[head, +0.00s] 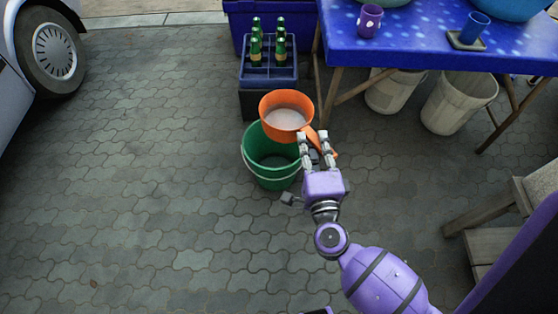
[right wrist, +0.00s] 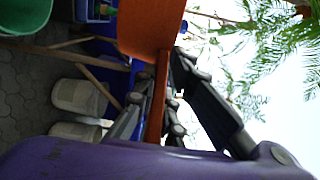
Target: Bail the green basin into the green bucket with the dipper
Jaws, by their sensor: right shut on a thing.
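The orange dipper (head: 270,100) holds a pale, whitish content and appears nearly level above the back rim of the green bucket (head: 273,178). The bucket stands on the paving, and the dipper hides part of its opening. My right gripper (head: 314,138) is shut on the dipper's handle, just right of the bucket. In the right wrist view the orange handle (right wrist: 158,100) runs between the fingers, and the green bucket (right wrist: 25,15) shows at the upper left. A pale green basin (head: 392,2) on the table is cut off by the top edge. My left gripper is not in view.
A blue-covered table (head: 430,42) stands at the back right, with a purple mug (head: 369,20) and a blue cup (head: 474,27). A crate (head: 269,72) of green bottles stands behind the bucket. White buckets (head: 458,104) sit under the table.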

